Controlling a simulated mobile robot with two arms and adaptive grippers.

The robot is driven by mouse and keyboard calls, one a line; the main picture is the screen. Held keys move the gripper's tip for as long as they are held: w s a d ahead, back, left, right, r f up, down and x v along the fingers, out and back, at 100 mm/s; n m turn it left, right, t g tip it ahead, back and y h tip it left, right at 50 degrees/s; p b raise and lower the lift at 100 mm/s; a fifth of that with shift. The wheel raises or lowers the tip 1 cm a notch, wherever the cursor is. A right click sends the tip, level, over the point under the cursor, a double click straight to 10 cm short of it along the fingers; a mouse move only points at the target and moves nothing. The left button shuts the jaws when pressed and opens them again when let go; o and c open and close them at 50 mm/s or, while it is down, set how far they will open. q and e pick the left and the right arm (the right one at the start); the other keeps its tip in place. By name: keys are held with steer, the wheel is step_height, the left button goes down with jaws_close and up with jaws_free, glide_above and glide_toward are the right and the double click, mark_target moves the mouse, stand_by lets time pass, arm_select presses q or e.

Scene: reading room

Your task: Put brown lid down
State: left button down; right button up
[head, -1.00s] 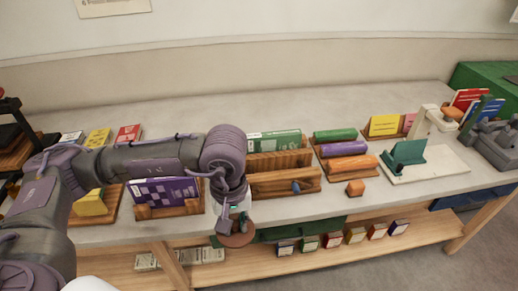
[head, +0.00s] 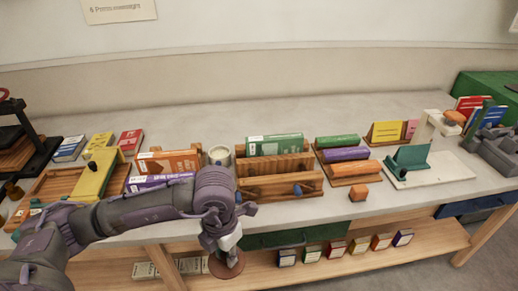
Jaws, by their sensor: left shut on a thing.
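The brown lid (head: 226,265) is a round flat disc. My left gripper (head: 231,246) is shut on it from above. The lid hangs in front of the table's front edge, over the lower shelf in the picture, and appears clear of any surface. A pale cup (head: 220,155) stands on the table behind my left arm; its lower part is hidden. My right gripper is not in view.
A wooden rack (head: 278,189) with a green box (head: 275,145) stands mid-table. Bare tabletop (head: 310,212) lies along the front edge.

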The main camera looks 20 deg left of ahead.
arm_select(q)
steer(key=n, duration=0.1)
steer(key=f+n, duration=0.1)
steer(key=n, duration=0.2)
steer(key=shift+s+a+f, duration=0.1)
steer(key=shift+a+f, duration=0.15)
steer(key=shift+a, duration=0.1)
steer(key=shift+w+a+n, duration=0.15)
steer(key=shift+w+n, duration=0.05)
steer(key=shift+n, duration=0.2)
steer(key=w+a+p, duration=0.1)
steer(key=w+a, duration=0.2)
steer(key=w, duration=0.2)
steer(key=w+a+p, duration=0.1)
steer(key=w+a, duration=0.2)
steer(key=w, duration=0.2)
steer(key=w+a+p, duration=0.1)
steer(key=w+a, duration=0.2)
steer(key=w, duration=0.1)
steer(key=shift+w, duration=0.4)
step_height(320, 180, down, 3)
steer(key=shift+f+p, duration=0.2)
steer(key=shift+p, duration=0.65)
steer(key=shift+a+f, duration=0.1)
steer(key=shift+f, duration=0.15)
steer(key=c, duration=1.3)
jaws_free()
steer(key=shift+o, duration=0.2)
